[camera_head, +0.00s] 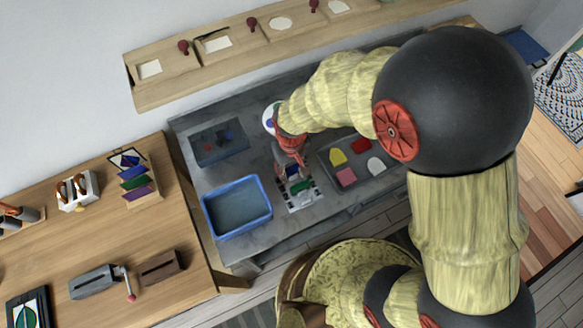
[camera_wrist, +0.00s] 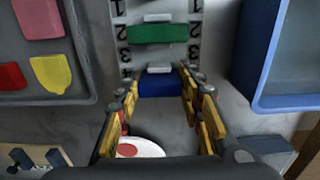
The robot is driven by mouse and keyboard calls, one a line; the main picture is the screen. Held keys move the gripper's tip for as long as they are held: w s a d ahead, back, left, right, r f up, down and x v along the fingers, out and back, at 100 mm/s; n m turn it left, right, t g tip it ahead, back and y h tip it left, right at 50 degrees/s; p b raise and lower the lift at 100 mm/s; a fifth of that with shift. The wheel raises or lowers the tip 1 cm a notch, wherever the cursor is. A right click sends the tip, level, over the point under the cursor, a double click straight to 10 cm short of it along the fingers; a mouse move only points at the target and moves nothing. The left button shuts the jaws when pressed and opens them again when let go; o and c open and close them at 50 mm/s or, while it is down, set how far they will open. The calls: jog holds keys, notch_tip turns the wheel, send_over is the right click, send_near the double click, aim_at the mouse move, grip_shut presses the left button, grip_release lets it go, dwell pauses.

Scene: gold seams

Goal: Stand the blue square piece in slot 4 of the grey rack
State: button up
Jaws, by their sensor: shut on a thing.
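The blue square piece (camera_wrist: 160,86) is held between the fingertips of my gripper (camera_wrist: 159,80) in the wrist view. It lies level with the number 4 on the rack's left label strip, just below a pale bar. I cannot tell whether it is seated in the slot or just above it. The grey rack (camera_head: 303,203) stands under my gripper (camera_head: 290,164) in the head view, with number strips along both sides. A green piece (camera_wrist: 157,33) stands in the rack beside number 2. My fingers hide the right-hand number 4.
A grey tray (camera_head: 330,178) with red, yellow, pink and white pieces lies right of the rack in the head view. A blue-rimmed bin (camera_head: 237,233) lies left. A white disc with a red spot (camera_wrist: 137,149) lies near my fingers.

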jog(key=shift+f, duration=0.1)
jog(key=o, duration=1.2)
jog(key=shift+o, duration=0.4)
jog(key=shift+r+p, duration=2.8)
jog(key=shift+r, duration=0.75)
